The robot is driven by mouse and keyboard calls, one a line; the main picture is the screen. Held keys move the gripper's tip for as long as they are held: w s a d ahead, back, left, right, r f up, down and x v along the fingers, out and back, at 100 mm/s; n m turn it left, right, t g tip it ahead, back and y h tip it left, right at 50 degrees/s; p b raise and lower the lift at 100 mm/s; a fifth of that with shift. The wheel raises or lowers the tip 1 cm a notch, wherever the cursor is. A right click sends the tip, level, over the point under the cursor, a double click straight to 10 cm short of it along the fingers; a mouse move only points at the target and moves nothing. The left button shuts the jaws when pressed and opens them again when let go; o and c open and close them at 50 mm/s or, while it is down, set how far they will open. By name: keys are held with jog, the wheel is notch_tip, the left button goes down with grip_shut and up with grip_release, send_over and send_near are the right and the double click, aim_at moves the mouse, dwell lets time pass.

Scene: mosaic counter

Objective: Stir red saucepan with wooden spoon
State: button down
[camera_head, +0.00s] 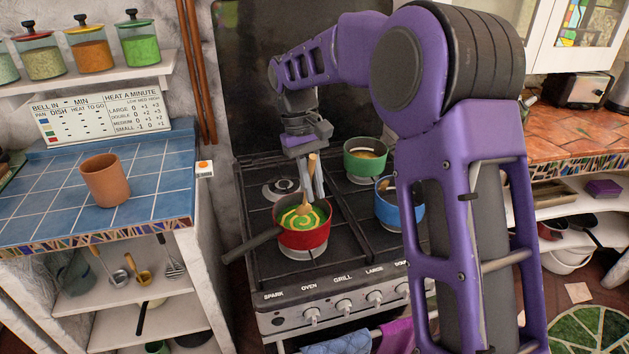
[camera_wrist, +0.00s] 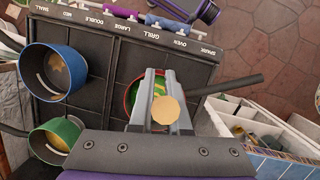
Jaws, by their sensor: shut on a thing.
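The red saucepan (camera_head: 302,236) sits on the front-left burner of the stove, its dark handle pointing to the lower left. It holds a yellow and green swirled liquid. The wooden spoon (camera_head: 306,200) stands nearly upright with its lower end in the liquid. My gripper (camera_head: 312,184) is above the pan, shut on the spoon's handle. In the wrist view the round top end of the spoon (camera_wrist: 165,110) shows between the fingers of my gripper (camera_wrist: 160,98). These hide most of the red saucepan (camera_wrist: 131,92) there.
A green pan (camera_head: 364,162) stands on the back burner and a blue pan (camera_head: 396,212) on the front right one. A terracotta cup (camera_head: 104,180) stands on the blue tiled counter (camera_head: 40,215) at left. Towels hang along the stove front.

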jog(key=shift+w+a+f, duration=0.1)
jog(key=shift+w+f, duration=0.15)
jog(key=shift+f, duration=0.45)
jog(key=shift+w+a+f, duration=0.1)
jog(key=shift+w+f, duration=0.2)
jog(key=shift+f, duration=0.35)
jog(key=shift+w+a+f, duration=0.1)
jog(key=shift+w+f, duration=0.15)
jog(key=shift+f, duration=0.45)
jog(key=shift+s+b, duration=0.1)
jog(key=shift+b, duration=0.25)
